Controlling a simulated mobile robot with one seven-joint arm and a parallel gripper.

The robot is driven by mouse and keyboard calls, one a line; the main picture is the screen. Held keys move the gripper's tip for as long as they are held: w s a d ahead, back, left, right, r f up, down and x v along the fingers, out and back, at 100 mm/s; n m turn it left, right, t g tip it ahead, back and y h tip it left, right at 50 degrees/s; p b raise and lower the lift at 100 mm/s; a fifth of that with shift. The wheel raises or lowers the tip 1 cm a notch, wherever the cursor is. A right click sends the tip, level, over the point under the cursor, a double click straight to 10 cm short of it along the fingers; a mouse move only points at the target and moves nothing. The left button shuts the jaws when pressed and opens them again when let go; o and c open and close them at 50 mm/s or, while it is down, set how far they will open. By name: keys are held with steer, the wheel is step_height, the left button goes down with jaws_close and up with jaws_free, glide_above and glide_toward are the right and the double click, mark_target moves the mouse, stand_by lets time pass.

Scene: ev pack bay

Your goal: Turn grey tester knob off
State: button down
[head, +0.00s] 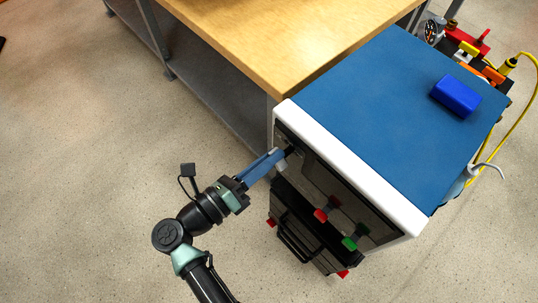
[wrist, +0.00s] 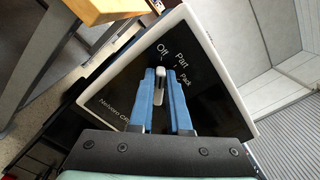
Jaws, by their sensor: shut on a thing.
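The grey tester knob (wrist: 158,86) is on the black front panel (wrist: 122,93) of the tester, under the labels Off, Part and Pack. In the wrist view its long axis runs roughly up the picture, its upper end towards Off. My gripper (wrist: 162,78) is shut on the knob, one blue finger on each side. In the head view my gripper (head: 279,158) reaches the left end of the panel; the fingers mostly hide the knob there. The tester cart has a blue top (head: 375,95) with a white edge.
A black drawer with a bar handle is below. A wooden workbench (head: 270,35) adjoins the cart. A blue box (head: 456,95) lies on top. Floor at left is clear.

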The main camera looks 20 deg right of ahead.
steer(key=shift+f, duration=0.15)
steer(key=c, duration=0.9)
jaws_free()
steer(key=b+v, duration=0.1)
steer(key=v, duration=1.2)
